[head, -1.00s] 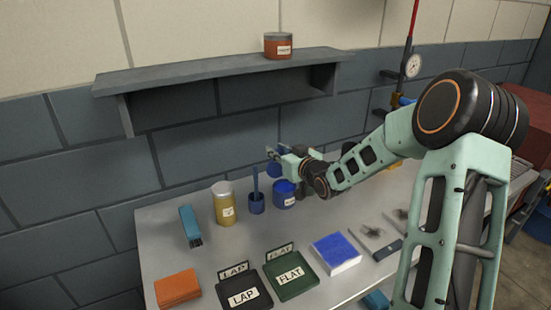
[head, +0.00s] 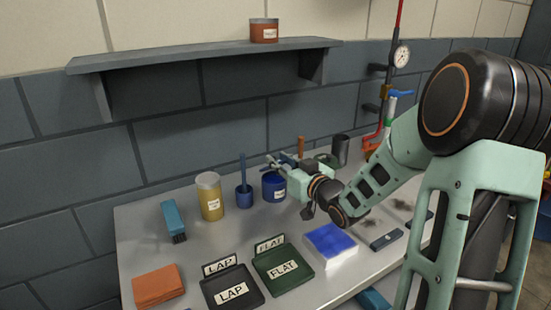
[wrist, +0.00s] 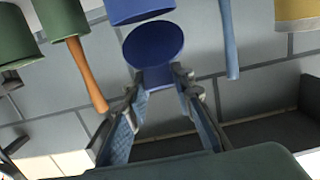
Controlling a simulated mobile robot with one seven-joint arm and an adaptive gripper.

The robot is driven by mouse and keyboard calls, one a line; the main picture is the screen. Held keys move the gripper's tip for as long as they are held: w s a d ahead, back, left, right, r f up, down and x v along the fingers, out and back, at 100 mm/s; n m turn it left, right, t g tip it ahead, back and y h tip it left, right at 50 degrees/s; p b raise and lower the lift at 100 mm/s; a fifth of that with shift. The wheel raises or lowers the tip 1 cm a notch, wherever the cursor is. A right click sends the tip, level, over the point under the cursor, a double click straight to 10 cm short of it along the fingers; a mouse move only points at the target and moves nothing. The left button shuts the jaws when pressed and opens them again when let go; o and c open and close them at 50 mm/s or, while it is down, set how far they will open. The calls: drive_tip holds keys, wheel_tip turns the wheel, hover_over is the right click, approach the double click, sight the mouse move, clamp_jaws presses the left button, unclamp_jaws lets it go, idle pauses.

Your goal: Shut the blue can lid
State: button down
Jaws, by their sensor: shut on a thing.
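The blue can (head: 267,190), with a white label, stands on the bench. In the wrist view the can (wrist: 138,9) is at the top edge, partly cut off. My gripper (head: 272,163) is just above the can. In the wrist view my gripper (wrist: 160,78) is shut on the blue lid (wrist: 156,42), a round disc. The lid is close to the can's mouth; I cannot tell whether they touch. In the head view the lid (head: 288,160) is mostly hidden by the fingers.
A yellow can (head: 210,198) and a blue cup with a blue stick (head: 244,196) stand left of the can. An orange handle (head: 301,146) and a grey cup (head: 340,149) are to its right. Green and black trays (head: 283,268) lie in front. A shelf (head: 200,58) is above.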

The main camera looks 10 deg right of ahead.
drive_tip(key=shift+s+d+f+b, duration=0.2)
drive_tip(key=shift+s+f+b, duration=0.35)
drive_tip(key=shift+f, duration=0.3)
drive_tip(key=shift+s+d+f+b, duration=0.15)
drive_tip(key=shift+s+f+b, duration=0.3)
drive_tip(key=shift+f, duration=0.5)
drive_tip(key=c, duration=1.7)
unclamp_jaws()
drive_tip(key=shift+o, duration=0.4)
drive_tip(key=shift+r, duration=0.2)
drive_tip(key=shift+w, duration=0.1)
drive_tip(key=v, duration=1.2)
